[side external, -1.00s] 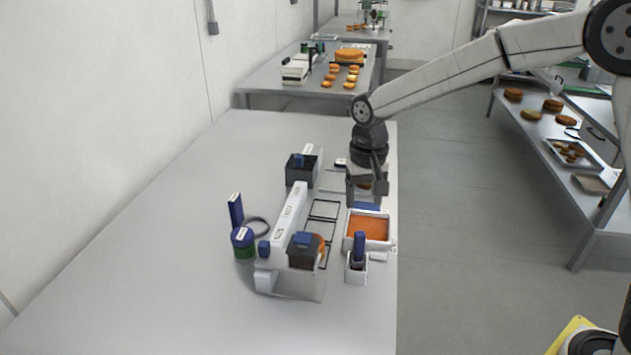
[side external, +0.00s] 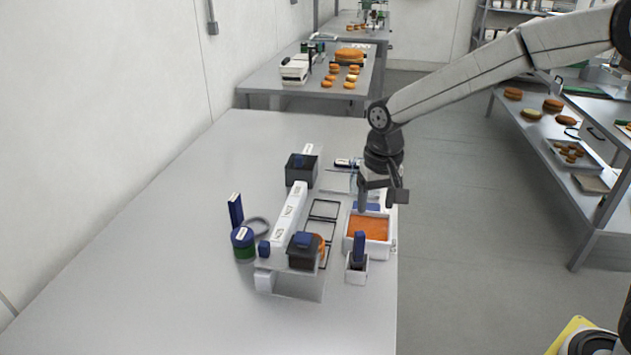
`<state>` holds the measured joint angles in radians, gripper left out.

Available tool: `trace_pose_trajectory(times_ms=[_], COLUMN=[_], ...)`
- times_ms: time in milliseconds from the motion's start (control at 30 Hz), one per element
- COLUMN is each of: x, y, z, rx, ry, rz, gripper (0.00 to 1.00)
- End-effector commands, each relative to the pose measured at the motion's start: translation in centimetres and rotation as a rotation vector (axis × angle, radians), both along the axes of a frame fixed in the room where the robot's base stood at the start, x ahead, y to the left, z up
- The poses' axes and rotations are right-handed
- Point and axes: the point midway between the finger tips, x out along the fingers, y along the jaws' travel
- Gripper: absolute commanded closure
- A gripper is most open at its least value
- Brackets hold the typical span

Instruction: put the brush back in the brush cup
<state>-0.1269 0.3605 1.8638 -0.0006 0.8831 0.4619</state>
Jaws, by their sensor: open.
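A blue upright handle (side external: 359,247), which looks like the brush, stands in a small white cup (side external: 357,271) near the table's right edge. Its lower end is hidden inside the cup, and it looks upright. My gripper (side external: 381,202) is open, above the far side of a white tray with orange filling (side external: 370,230). It is behind and above the cup, well apart from the brush. Nothing shows between its fingers.
A long white rack (side external: 289,215) with dark bins (side external: 301,168) stands left of the tray. Dark square frames (side external: 324,209) lie between them. A blue-lidded green jar (side external: 243,243) and a blue upright block (side external: 235,210) stand further left. The table's left and front are clear.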

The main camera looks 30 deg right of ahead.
Motion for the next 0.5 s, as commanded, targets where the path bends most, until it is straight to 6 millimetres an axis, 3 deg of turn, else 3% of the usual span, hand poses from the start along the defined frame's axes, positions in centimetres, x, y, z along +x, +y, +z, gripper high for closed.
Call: trace_pose_trajectory(times_ms=[500], x=[-10.8], y=[-4.5], z=[-3.6], rx=[-0.024], ry=[-0.147], rz=[0.243], gripper=[0.33])
